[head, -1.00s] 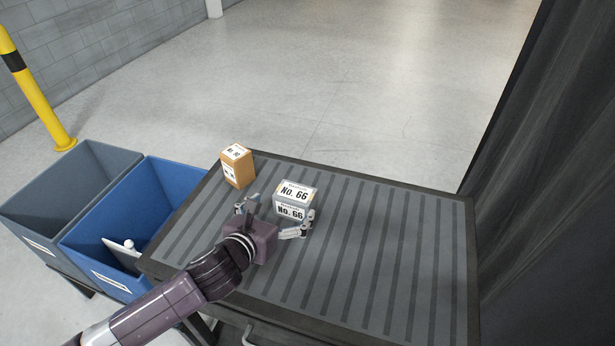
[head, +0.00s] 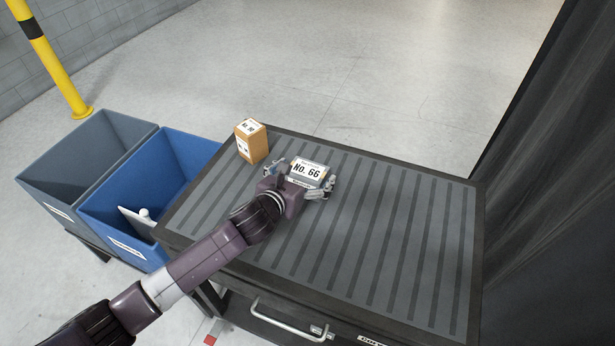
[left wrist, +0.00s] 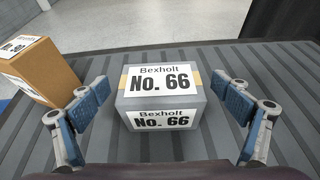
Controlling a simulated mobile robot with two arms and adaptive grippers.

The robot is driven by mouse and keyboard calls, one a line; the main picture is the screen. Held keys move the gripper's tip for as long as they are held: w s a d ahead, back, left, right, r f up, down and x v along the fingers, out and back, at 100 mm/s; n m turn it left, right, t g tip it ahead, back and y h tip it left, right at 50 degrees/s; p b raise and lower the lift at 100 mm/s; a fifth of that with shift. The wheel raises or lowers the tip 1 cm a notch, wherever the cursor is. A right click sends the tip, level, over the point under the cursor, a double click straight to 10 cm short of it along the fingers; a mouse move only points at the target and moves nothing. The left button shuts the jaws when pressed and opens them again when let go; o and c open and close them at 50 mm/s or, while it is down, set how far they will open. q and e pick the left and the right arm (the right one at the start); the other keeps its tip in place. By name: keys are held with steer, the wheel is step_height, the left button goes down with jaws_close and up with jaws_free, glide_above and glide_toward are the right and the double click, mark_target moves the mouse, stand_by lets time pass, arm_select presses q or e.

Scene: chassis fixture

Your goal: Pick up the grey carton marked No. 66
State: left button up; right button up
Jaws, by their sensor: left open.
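The grey carton marked No. 66 (head: 309,173) stands on the ribbed top of the workbench. In the left wrist view the grey carton (left wrist: 160,97) sits centred between the fingers, with its label reading Bexholt No. 66 on the top and near faces. My left gripper (head: 300,180) is open around the carton, one finger on each side. In the left wrist view the left gripper (left wrist: 163,112) shows a gap between each blue finger pad and the carton. In the head view the gripper hides the carton's lower near part. My right gripper is not in view.
A brown carton (head: 252,142) stands just left of the grey one; it also shows in the left wrist view (left wrist: 38,72). A blue bin (head: 180,165) holding a white item and a grey bin (head: 85,165) stand left of the bench (head: 400,240). The bench's right part is clear.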

arm_select(q)
steer(key=shift+w+d+f, duration=0.2)
steer(key=shift+w, duration=0.25)
steer(key=c, duration=1.3)
steer(key=shift+r, duration=0.1)
steer(key=shift+c, duration=1.1)
